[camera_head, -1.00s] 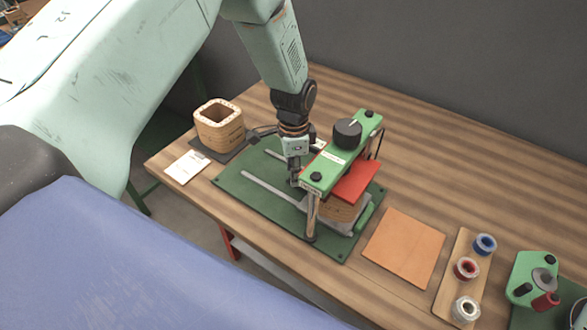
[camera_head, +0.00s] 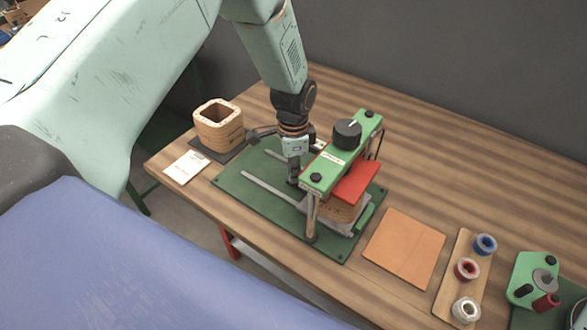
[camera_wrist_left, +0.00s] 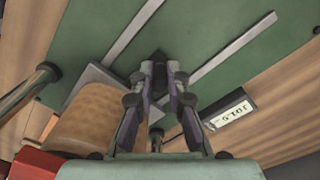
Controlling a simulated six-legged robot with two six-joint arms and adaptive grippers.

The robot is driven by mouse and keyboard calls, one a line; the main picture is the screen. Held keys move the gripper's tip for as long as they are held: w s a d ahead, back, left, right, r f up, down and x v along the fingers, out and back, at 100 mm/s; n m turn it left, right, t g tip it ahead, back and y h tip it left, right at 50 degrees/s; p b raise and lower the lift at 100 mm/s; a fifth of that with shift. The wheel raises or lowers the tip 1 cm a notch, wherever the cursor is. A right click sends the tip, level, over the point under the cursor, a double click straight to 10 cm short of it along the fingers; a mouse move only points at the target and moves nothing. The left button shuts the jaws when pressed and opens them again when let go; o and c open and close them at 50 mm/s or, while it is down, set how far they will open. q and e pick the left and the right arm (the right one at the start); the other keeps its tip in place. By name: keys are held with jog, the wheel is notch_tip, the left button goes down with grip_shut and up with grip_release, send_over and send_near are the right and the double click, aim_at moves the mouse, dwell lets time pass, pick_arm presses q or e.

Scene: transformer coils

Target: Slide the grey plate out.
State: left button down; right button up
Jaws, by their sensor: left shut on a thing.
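The grey plate (camera_head: 349,228) lies low under the green press, beneath a tan wooden coil (camera_head: 343,208); two grey rails (camera_head: 262,188) run left from there over the green base. In the left wrist view the plate's grey edge (camera_wrist_left: 88,80) shows beside the coil (camera_wrist_left: 90,120). My left gripper (camera_head: 293,181) points down beside the press, at its left. In the left wrist view its fingertips (camera_wrist_left: 161,76) are shut on a small dark tab (camera_wrist_left: 160,58) between the rails. The fingers hide where the tab meets the plate.
The green press bar (camera_head: 340,158) with a black knob (camera_head: 347,133) and a red block (camera_head: 356,181) stands close right of my gripper. Another coil (camera_head: 219,127) stands on a dark pad at left. The base (camera_head: 240,177) is clear left of the gripper.

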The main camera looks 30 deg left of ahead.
pick_arm(q)
jog(key=shift+w, duration=0.1)
jog(key=a, duration=0.5)
jog(key=w+a+b, duration=0.1)
jog(key=a, duration=0.5)
jog(key=w+a, duration=0.1)
jog(key=a, duration=0.5)
jog(key=shift+w+r+b, duration=0.1)
jog(key=shift+w+b, duration=0.1)
jog(key=shift+b, duration=0.1)
jog(key=shift+d, duration=0.1)
jog(key=c, duration=1.3)
grip_release()
jog(key=shift+s, duration=0.1)
jog(key=shift+c, duration=0.2)
notch_tip(320, 180, up, 12)
